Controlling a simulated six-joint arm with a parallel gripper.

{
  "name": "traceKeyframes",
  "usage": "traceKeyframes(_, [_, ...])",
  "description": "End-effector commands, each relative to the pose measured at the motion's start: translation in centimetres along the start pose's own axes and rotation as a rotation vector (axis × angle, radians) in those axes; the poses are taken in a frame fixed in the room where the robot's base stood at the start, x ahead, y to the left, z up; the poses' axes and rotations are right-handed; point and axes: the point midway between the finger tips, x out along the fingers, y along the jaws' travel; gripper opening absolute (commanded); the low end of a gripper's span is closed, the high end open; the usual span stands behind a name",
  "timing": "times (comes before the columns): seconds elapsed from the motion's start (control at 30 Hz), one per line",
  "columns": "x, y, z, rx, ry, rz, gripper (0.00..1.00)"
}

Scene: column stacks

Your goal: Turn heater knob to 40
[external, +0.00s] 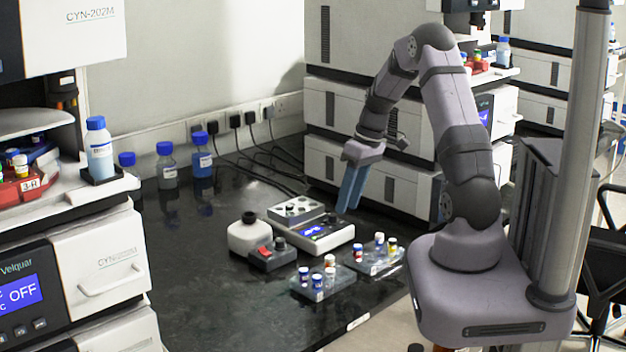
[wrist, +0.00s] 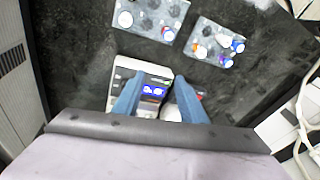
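The heater (external: 338,236) is a low white unit with a lit blue display (external: 313,232) and a grey block on its rear part. A small dark knob (external: 331,218) appears beside the display; its setting is too small to read. My gripper (external: 349,208) hangs above and slightly right of the heater, blue fingers pointing down, touching nothing. In the wrist view, the fingers (wrist: 158,77) are apart and empty, with the heater's blue display (wrist: 153,91) between them. The knob cannot be made out there.
Two clear vial racks (external: 322,291) (external: 378,266) stand in front. Blue-capped bottles (external: 201,162) stand behind. The bench's left front is clear.

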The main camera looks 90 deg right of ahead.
Motion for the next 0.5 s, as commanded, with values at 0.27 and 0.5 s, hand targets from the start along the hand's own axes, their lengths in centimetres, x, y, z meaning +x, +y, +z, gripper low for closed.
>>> traceKeyframes(0.27, [0.2, 4.0, -3.6, 0.052, 0.179, 0.167, 0.38])
traceKeyframes(0.5, [0.0, 4.9, -4.2, 0.037, 0.2, 0.206, 0.38])
